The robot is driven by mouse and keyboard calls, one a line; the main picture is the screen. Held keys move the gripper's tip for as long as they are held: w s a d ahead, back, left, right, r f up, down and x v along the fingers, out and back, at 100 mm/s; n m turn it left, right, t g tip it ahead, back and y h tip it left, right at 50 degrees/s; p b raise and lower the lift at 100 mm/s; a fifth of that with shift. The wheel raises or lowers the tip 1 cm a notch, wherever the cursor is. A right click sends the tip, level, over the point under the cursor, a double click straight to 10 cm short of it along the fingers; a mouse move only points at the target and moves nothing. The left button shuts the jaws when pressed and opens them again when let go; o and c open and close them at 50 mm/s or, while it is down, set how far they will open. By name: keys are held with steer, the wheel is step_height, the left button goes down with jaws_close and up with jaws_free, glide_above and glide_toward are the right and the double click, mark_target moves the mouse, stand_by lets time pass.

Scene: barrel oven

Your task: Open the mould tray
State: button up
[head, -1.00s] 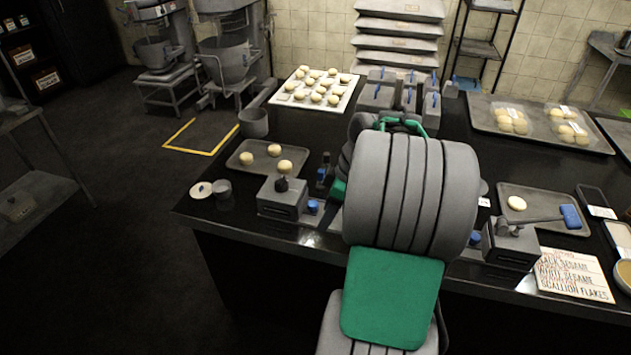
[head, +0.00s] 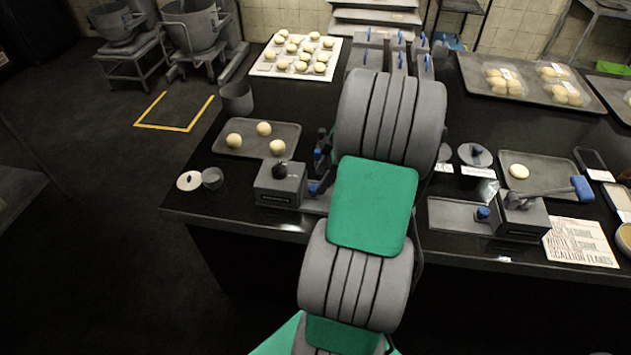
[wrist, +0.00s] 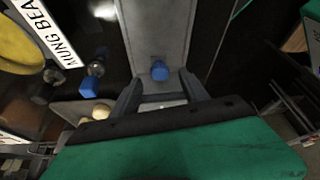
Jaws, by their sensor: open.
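In the wrist view, a long grey metal tray (wrist: 160,30) with a blue knob (wrist: 159,71) lies ahead of my gripper (wrist: 163,92). I take it for the mould tray. My gripper's two dark fingers are apart, one on each side of the line to the knob. Nothing is seen held, and I cannot tell whether they touch the knob. In the head view, my arm hides the gripper and part of the counter. A grey block with a black knob (head: 280,185) stands left of the arm, with a blue knob (head: 318,187) beside it.
A tray with several dough balls (head: 227,141) lies behind the block. A small grey cup (head: 212,178) stands at the counter's left. On the right are another grey device with a blue-handled lever (head: 524,218) and a written card (head: 580,243).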

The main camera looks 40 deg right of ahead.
steer(key=shift+x, duration=1.55)
steer(key=shift+c, duration=0.3)
jaws_close()
